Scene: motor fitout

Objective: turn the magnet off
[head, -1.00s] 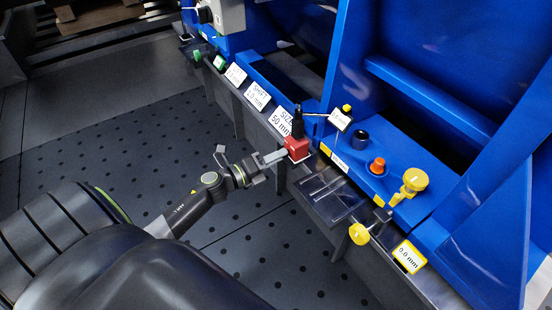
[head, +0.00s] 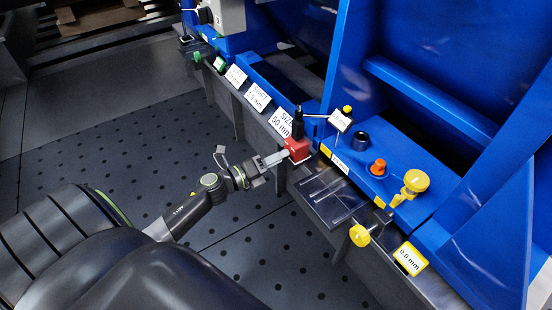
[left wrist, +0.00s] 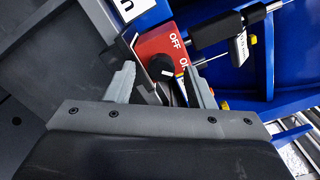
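The magnet is a red block (head: 298,150) on the edge of the grey rail, with a black post rising from it. In the left wrist view its red face (left wrist: 163,43) carries the words OFF and ON and a round black knob (left wrist: 160,68). A white mark on the knob sits on its lower right, toward ON. My left gripper (head: 284,157) reaches the magnet from the left. Its fingers (left wrist: 162,80) are apart, one on each side of the knob; I cannot tell whether they touch it. My right gripper is not in view.
A blue machine frame stands behind the rail. White label plates (head: 258,96) line the rail to the left. The perforated floor is clear.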

